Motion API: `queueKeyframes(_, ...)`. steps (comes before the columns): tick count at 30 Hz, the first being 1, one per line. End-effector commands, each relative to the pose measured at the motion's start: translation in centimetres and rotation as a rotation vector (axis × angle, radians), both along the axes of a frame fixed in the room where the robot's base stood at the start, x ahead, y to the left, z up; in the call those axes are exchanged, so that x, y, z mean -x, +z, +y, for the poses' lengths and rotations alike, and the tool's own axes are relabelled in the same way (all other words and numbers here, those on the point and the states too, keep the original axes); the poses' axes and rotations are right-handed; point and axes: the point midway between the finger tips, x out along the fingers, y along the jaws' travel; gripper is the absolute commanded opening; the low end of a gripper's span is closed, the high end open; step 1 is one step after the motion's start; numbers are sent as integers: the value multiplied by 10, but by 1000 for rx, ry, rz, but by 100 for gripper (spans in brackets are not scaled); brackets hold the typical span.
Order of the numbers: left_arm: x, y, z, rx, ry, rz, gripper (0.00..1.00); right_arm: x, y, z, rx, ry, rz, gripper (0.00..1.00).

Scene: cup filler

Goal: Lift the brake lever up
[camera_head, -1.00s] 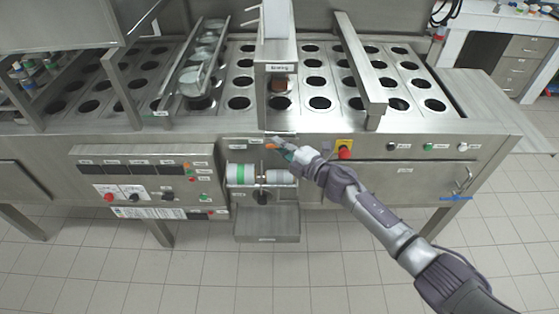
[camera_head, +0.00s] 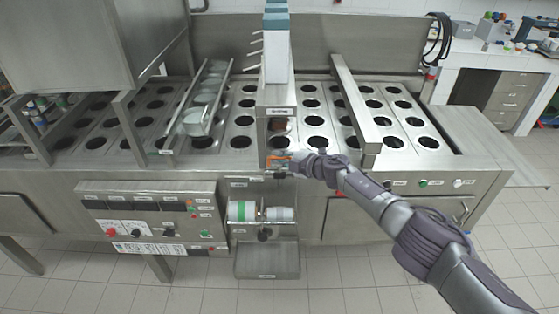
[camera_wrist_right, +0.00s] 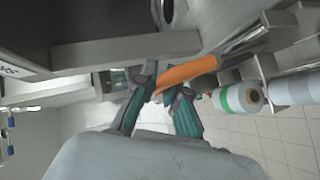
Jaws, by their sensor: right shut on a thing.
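The brake lever shows in the right wrist view as an orange handle (camera_wrist_right: 188,72) on a metal bar. In the head view its orange end (camera_head: 278,158) is a small spot at the machine's front edge, below the middle column. My right gripper (camera_wrist_right: 160,95) is shut on the orange handle near its end, with one teal-padded finger on either side. In the head view my right gripper (camera_head: 290,160) covers part of the lever. My left gripper is in neither current view.
The steel machine has rows of round holes (camera_head: 315,121) on top. A white roll with a green band (camera_head: 241,211) and a second roll (camera_head: 279,214) sit below the lever. A control panel (camera_head: 150,215) is to the left. The floor in front is clear.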

Motion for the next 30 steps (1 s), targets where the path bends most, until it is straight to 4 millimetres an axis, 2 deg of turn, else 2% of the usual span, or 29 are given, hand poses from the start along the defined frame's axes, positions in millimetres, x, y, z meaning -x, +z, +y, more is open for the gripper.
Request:
queueKeyframes(21,-2,2,0,1,0,-3,40,-6,3,2,-5,2,39,0)
queueKeyframes(22,-2,2,0,1,0,-3,40,-6,3,2,-5,2,39,12)
queueKeyframes(26,-2,2,0,1,0,-3,40,-6,2,2,-4,3,39,34)
queueKeyframes(27,-2,2,0,1,0,-3,40,-6,2,2,-4,3,39,37)
queueKeyframes(30,-2,2,-1,1,0,-3,40,-6,1,2,-3,3,40,37)
